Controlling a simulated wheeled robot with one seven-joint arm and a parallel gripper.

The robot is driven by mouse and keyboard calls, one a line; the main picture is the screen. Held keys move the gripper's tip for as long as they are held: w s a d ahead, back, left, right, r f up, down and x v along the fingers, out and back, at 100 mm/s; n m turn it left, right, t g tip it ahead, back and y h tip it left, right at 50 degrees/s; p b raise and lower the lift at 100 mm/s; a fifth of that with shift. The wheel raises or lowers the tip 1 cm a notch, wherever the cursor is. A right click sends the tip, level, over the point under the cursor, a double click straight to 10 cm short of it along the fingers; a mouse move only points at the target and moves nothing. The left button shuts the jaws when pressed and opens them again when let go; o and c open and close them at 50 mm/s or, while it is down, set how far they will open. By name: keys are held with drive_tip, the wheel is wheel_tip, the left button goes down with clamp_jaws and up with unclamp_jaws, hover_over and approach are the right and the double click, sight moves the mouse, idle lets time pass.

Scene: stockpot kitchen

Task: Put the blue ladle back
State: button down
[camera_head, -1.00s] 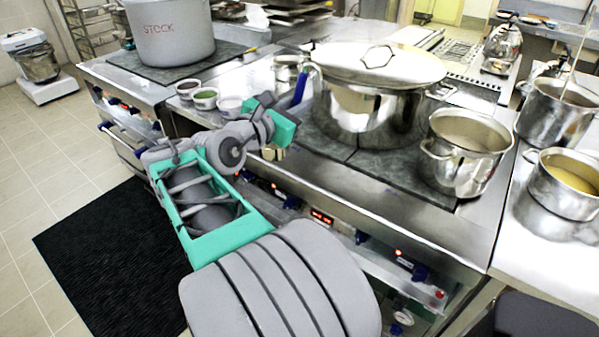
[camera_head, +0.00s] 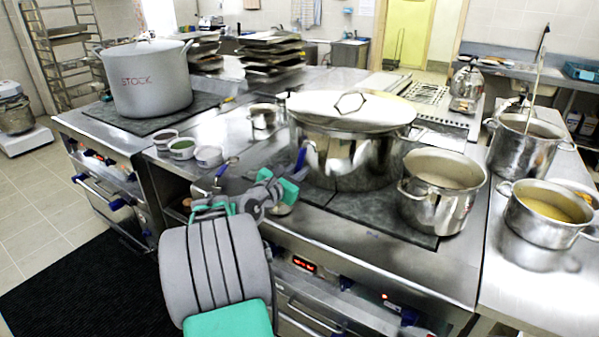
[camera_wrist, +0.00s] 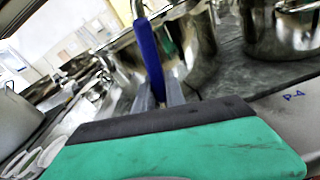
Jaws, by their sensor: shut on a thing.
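My gripper (camera_wrist: 160,92) is shut on the blue handle of the ladle (camera_wrist: 150,58), which stands tilted between the fingers. Its bare metal end rises above the handle. In the head view my gripper (camera_head: 295,176) and the blue ladle handle (camera_head: 300,160) are at the front left of the large lidded pot (camera_head: 345,150), over the cooktop edge. A small rounded metal piece (camera_head: 282,208) shows below the gripper; I cannot tell whether it is the ladle's bowl.
Small bowls (camera_head: 182,148) and another blue-handled tool (camera_head: 221,170) are on the counter to the left. A grey stockpot (camera_head: 146,82) stands farther left. An open pot (camera_head: 440,190) is right of the lidded pot. More pots (camera_head: 548,212) stand at the far right.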

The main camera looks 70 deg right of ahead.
drive_tip(key=shift+f, duration=0.2)
drive_tip(key=c, duration=1.4)
unclamp_jaws()
